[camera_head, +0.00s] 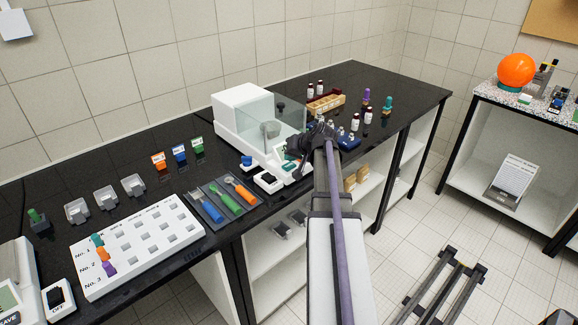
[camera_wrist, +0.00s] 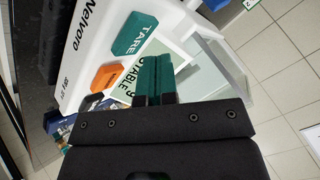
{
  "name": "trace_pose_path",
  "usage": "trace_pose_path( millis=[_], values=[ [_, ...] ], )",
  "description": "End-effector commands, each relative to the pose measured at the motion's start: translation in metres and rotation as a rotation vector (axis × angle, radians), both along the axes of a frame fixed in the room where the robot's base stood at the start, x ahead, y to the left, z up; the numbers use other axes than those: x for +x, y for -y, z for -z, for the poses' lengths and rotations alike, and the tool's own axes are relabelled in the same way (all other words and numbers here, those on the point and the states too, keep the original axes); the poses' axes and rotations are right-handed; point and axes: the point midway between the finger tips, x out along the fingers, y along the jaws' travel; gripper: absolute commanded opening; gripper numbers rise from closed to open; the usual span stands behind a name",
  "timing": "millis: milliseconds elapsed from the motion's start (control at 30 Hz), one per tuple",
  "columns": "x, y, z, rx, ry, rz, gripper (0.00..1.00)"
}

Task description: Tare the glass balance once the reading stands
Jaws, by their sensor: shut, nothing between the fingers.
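The glass balance (camera_head: 240,110) is white with clear glass panels and stands on the black bench. In the head view my gripper (camera_head: 297,150) is over its front panel and hides part of it. In the wrist view the green TARE button (camera_wrist: 140,36) and an orange button (camera_wrist: 104,77) stand on the white panel. My gripper (camera_wrist: 152,62) is shut and empty, its teal fingertips just below the TARE button in the picture. I cannot tell whether they touch it. The display (camera_wrist: 127,92) shows part of "STABLE" and a "g"; my fingers hide the digits.
A grey tray of coloured-handled tools (camera_head: 222,199) and a white numbered rack (camera_head: 137,243) lie left of the balance. Small bottles (camera_head: 368,116) and a wooden rack (camera_head: 326,103) stand to its right. The bench's front edge is close to the balance.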

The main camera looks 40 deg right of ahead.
Motion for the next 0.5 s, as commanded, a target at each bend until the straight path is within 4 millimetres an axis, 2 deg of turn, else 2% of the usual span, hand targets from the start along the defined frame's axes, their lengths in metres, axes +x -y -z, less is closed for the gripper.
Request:
trace_pose_path(
  millis=[500],
  values=[
    [0.0, 0.0, 0.0097, 0.0, 0.0, 0.0, 0.0]
  ],
)
